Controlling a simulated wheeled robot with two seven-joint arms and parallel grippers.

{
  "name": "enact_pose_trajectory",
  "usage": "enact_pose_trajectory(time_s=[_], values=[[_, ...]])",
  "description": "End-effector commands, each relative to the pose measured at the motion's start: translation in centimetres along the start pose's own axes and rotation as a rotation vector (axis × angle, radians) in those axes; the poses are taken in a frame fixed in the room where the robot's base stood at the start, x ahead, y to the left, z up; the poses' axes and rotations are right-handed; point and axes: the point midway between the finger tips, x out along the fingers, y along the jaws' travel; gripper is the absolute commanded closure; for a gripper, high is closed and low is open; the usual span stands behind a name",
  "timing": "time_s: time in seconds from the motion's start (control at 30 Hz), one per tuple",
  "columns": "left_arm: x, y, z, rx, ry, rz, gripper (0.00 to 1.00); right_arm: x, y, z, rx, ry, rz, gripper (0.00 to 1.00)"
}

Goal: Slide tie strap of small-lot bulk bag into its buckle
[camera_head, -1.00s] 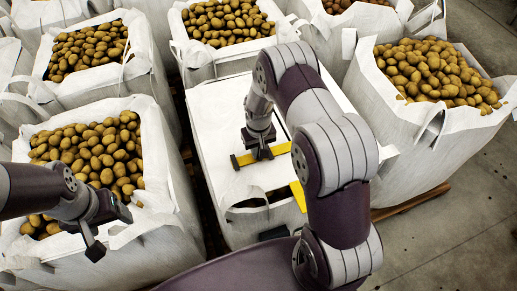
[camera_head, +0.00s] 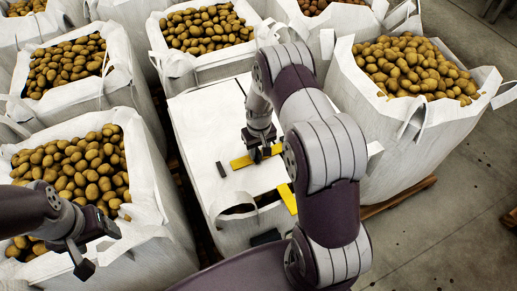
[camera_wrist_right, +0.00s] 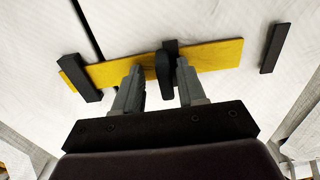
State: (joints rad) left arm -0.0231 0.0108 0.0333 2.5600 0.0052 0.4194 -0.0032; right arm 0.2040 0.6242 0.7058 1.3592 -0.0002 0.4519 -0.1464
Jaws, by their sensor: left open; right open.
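A yellow tie strap (camera_head: 240,162) lies flat on the white top of the closed bulk bag (camera_head: 195,120). My right gripper (camera_head: 265,154) is open over it. In the right wrist view the fingers (camera_wrist_right: 158,88) stand either side of a black tab (camera_wrist_right: 167,62) on the strap; contact cannot be told. A black bar (camera_wrist_right: 80,78) crosses the strap (camera_wrist_right: 215,55) near one end, with a short yellow end showing beyond it. A separate black bar (camera_wrist_right: 275,47) lies apart from the other end, and shows left of the strap in the head view (camera_head: 221,169). My left gripper (camera_head: 97,248) is open and empty at left.
Open bags full of potatoes surround the closed bag, with one at the near left (camera_head: 75,165) below my left arm and one at the right (camera_head: 415,65). Another yellow piece (camera_head: 287,198) is at the closed bag's front edge. Concrete floor (camera_head: 455,200) is clear at lower right.

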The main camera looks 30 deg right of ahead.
Motion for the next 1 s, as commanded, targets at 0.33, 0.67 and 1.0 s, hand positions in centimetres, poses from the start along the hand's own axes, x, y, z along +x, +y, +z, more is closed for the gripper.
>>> enact_pose_trajectory(time_s=[0.33,0.67,1.0], values=[[0.9,0.0,0.1,0.000,0.000,0.000,0.29,-6.8,0.1,-0.1,0.001,0.006,0.000,0.60],[1.4,0.0,0.2,0.000,0.000,0.000,0.29,-12.4,0.2,0.0,0.001,0.002,-0.001,0.60],[1.3,0.0,0.2,0.000,0.000,0.000,0.29,-12.7,0.2,0.0,0.001,0.000,-0.001,0.60]])
